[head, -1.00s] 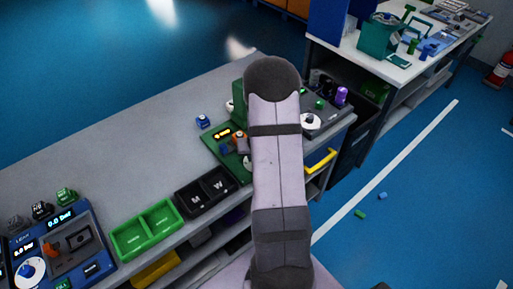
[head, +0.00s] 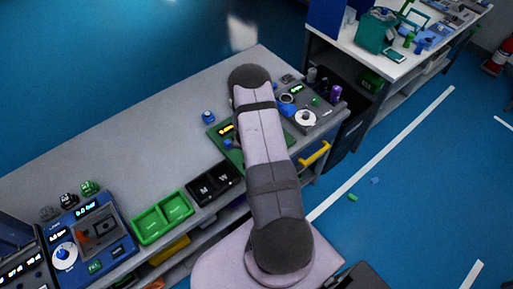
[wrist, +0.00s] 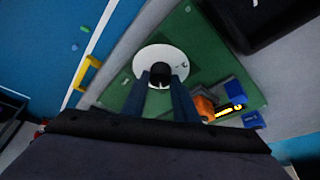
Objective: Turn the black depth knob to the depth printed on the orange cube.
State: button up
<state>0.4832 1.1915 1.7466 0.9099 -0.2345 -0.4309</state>
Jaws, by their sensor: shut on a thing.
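The green panel (head: 217,140) lies on the grey bench, mostly behind my arm in the head view; it also fills the middle of the wrist view (wrist: 200,45). On it is a white round dial (wrist: 177,57) with the black knob (wrist: 160,77) at its centre. My gripper (wrist: 161,88) is shut on the knob, one dark finger on each side. The orange cube (wrist: 205,107) sits on the panel beside a lit yellow display (wrist: 230,110). I cannot read its print or the dial marks. In the head view my arm hides the knob and cube.
A blue part (wrist: 235,91) lies near the display. A yellow handle (head: 314,154) sticks out of the bench front.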

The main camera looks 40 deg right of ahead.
jog(key=shift+w+r+m+g+h, duration=0.1)
jog(key=shift+m+g+h, duration=0.15)
jog(key=shift+m, duration=0.65)
jog(key=shift+w+m+g+h, duration=0.15)
jog(key=shift+m+g, duration=0.2)
jog(key=shift+m, duration=0.55)
jog(key=o, duration=1.1)
jog(key=shift+s, duration=0.1)
jog(key=shift+c, duration=0.2)
jog(key=shift+a, duration=0.1)
jog(key=v, duration=0.7)
jog(key=shift+b, duration=0.45)
jog(key=shift+m, duration=0.3)
